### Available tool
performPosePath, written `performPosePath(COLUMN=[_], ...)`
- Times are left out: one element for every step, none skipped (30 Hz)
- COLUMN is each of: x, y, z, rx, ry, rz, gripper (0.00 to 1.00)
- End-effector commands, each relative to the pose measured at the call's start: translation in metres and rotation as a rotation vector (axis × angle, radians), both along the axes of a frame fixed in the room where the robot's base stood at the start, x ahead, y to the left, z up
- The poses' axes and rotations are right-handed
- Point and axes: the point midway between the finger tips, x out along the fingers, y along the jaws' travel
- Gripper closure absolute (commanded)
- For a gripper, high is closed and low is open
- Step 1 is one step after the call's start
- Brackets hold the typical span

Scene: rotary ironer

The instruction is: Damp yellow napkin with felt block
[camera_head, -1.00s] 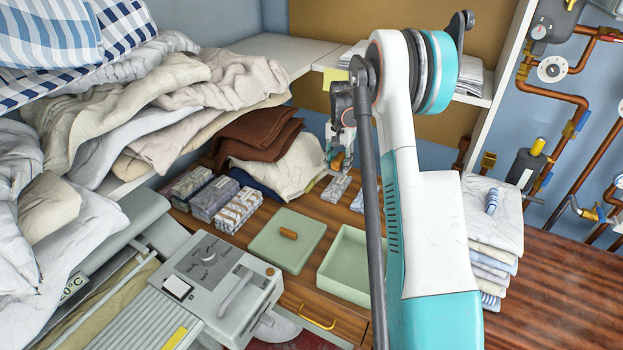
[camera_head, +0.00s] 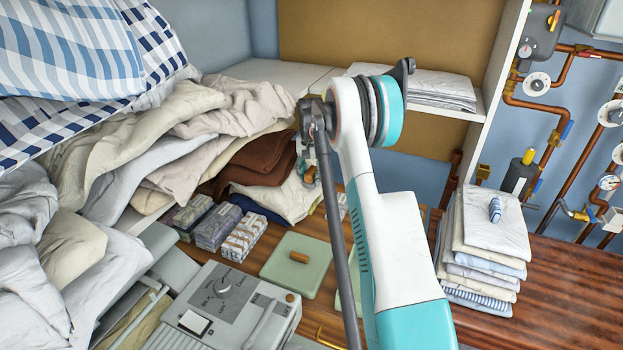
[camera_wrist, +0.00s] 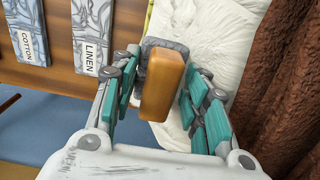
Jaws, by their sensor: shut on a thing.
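My gripper (camera_wrist: 163,100) is shut on an upright orange-brown wooden block (camera_wrist: 162,85), with teal pads on both sides of it. A dark grey part, which looks like felt, shows at the block's far end. In the head view my gripper (camera_head: 309,174) is small and partly hidden by my arm, above the back of the wooden counter near a crumpled cream cloth (camera_head: 290,199). In the wrist view that pale cloth (camera_wrist: 215,35) lies beyond the block. No yellow napkin can be made out clearly; only a thin yellow edge shows beside the pale cloth.
Grey patterned cards labelled cotton (camera_wrist: 30,45) and linen (camera_wrist: 92,50) lie on the counter. Brown cloth (camera_head: 262,160) lies behind. A green lid (camera_head: 283,270), wrapped bundles (camera_head: 217,227) and an ironer control box (camera_head: 225,300) stand nearer. A folded linen stack (camera_head: 482,255) stands right.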

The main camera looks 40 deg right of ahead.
Motion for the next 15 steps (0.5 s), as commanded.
performPosePath(x=[0.0,0.0,0.0,0.0,0.0,0.0,0.0,0.0,0.0,0.0,0.0,0.0,0.0,0.0,0.0], y=[0.0,0.0,0.0,0.0,0.0,0.0,0.0,0.0,0.0,0.0,0.0,0.0,0.0,0.0,0.0], z=[-0.003,-0.004,-0.007,-0.009,-0.011,-0.014,-0.017,-0.02,-0.024,-0.027,-0.03,-0.034,-0.037,-0.04,-0.044], rx=[0.0,0.0,0.0,0.0,0.0,0.0,0.0,0.0,0.0,0.0,0.0,0.0,0.0,0.0,0.0], ry=[0.0,0.0,0.0,0.0,0.0,0.0,0.0,0.0,0.0,0.0,0.0,0.0,0.0,0.0,0.0], rz=[-0.001,0.0,0.0,0.0,0.0,0.0,0.0,0.0,0.0,0.0,0.0,0.0,0.0,0.0,0.0], gripper=[0.78,0.78,0.78,0.78,0.78,0.78,0.78,0.78,0.78,0.78,0.78,0.78,0.78,0.78,0.78])
